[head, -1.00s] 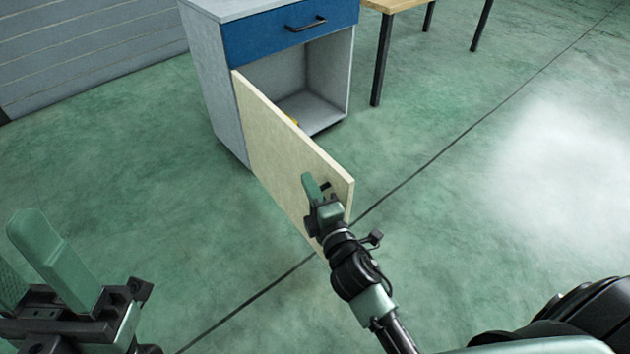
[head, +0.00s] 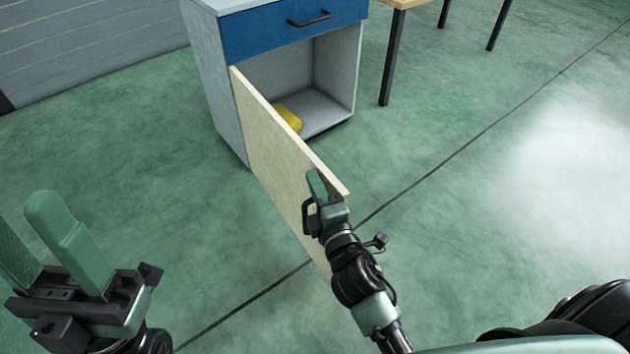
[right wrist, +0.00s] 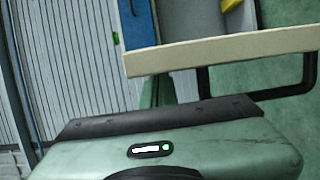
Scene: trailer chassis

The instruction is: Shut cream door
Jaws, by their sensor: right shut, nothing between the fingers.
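The cream door (head: 275,150) of the grey cabinet (head: 213,85) stands wide open, hinged at the cabinet's left side and sticking out toward me. My right gripper (head: 316,184) is shut and empty, at the outer face near the door's free end; contact is unclear. A black handle (head: 308,216) shows beside it. In the right wrist view, the door's edge (right wrist: 225,50) runs across above the gripper body, with the black handle (right wrist: 308,75) at right. My left gripper (head: 45,245) is open and empty at lower left, far from the door.
A closed blue drawer (head: 290,30) is above the open compartment. A yellow object (head: 289,117) lies inside, partly hidden by the door. A wooden table (head: 400,3) stands at the back right. The green floor is clear around the door.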

